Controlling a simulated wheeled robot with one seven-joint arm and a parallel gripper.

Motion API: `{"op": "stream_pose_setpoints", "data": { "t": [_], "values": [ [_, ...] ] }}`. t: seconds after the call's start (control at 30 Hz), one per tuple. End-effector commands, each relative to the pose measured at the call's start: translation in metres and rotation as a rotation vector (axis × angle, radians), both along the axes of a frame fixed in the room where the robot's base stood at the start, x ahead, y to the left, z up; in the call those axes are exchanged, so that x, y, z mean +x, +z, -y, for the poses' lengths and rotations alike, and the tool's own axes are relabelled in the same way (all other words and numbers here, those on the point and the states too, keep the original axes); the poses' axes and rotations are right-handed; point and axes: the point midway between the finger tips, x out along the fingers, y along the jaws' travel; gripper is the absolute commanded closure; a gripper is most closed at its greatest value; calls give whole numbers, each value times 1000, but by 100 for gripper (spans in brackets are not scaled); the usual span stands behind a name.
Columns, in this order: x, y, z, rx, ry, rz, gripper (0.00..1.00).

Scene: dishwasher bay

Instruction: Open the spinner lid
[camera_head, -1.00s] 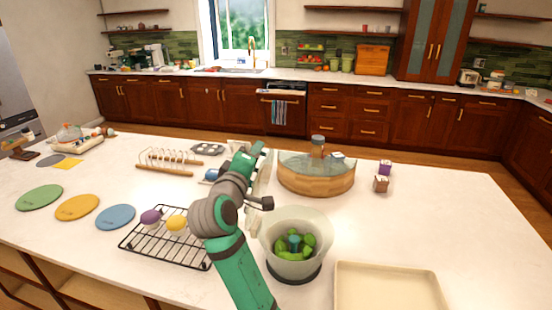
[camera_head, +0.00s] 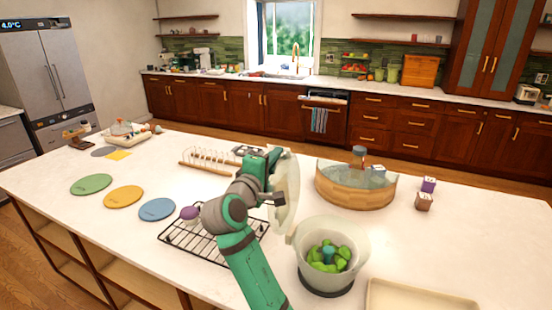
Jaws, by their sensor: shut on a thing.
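The spinner (camera_head: 328,279) is a pale translucent bowl on a dark base, on the white counter to the right of my arm. Its top is uncovered, and green pieces around a blue-grey centre post show inside. The spinner lid (camera_head: 288,196) is a pale translucent disc standing nearly upright above the left side of the bowl. My gripper (camera_head: 276,178) is shut on the lid from its left side. The fingertips are partly hidden, so the exact grip point is unclear. I cannot tell whether the lid's lower edge touches the bowl's rim.
A round wooden tub (camera_head: 355,193) stands behind the bowl, with small boxes (camera_head: 424,201) to its right. A beige tray (camera_head: 415,296) lies at front right. A black wire rack (camera_head: 185,247) sits left of my arm, with coloured discs (camera_head: 123,197) farther left.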

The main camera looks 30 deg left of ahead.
Motion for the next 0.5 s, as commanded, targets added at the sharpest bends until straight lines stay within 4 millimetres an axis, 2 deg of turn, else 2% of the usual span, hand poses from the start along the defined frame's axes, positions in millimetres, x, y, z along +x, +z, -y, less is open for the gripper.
{"op": "stream_pose_setpoints", "data": {
  "t": [0.07,0.1,0.17,0.5],
  "values": [
    [0,-6,-1,-2,0,-12,100],
    [0,-7,-1,-2,0,-12,84],
    [0,-6,-1,-1,0,-11,72],
    [-2,-3,0,1,-1,-5,72]
  ]
}}
